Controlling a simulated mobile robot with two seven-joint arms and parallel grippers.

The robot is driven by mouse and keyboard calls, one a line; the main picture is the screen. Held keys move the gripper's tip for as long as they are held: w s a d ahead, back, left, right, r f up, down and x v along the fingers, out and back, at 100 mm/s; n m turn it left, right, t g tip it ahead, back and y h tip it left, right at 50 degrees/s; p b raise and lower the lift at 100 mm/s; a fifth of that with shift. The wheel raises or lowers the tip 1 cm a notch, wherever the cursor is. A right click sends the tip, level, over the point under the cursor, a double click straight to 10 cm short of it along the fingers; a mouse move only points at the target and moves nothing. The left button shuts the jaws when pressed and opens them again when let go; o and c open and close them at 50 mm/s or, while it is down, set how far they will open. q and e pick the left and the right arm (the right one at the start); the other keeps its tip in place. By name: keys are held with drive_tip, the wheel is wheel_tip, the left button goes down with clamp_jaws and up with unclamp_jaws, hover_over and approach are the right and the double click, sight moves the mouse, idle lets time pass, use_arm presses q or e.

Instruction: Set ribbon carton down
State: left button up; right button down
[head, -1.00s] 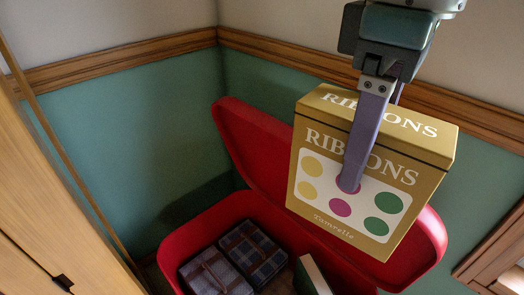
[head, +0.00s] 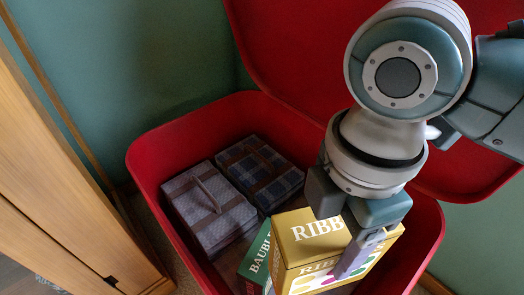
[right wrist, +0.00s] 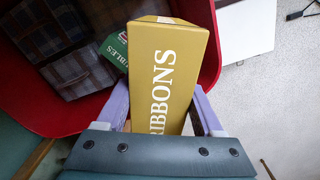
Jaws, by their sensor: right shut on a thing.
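The ribbon carton (head: 308,248) is a mustard-yellow box lettered "RIBBONS". It is inside the open red chest (head: 150,150), at the near right part. My right gripper (head: 352,262) is shut on the carton, one finger showing on its front face. In the right wrist view the carton (right wrist: 172,72) sits between both purple fingers. Whether its underside touches the chest floor is hidden. My left gripper is not in the frames.
A green carton lettered "BAUBLES" (head: 257,262) stands directly left of the ribbon carton. Two plaid boxes (head: 208,212) (head: 262,172) lie further left in the chest. The raised red lid (head: 290,50) is behind. A wooden cabinet (head: 60,170) stands at the left.

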drive_tip(key=f, duration=0.2)
drive_tip(key=f+b, duration=0.1)
drive_tip(key=shift+s+a+f+n, duration=0.1)
drive_tip(key=shift+s+n, duration=0.15)
drive_tip(key=shift+n, duration=0.05)
use_arm(q)
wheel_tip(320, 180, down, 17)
drive_tip(key=b, duration=1.5)
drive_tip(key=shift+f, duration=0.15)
use_arm(e)
wheel_tip(320, 180, down, 20)
drive_tip(key=shift+c, duration=0.2)
unclamp_jaws()
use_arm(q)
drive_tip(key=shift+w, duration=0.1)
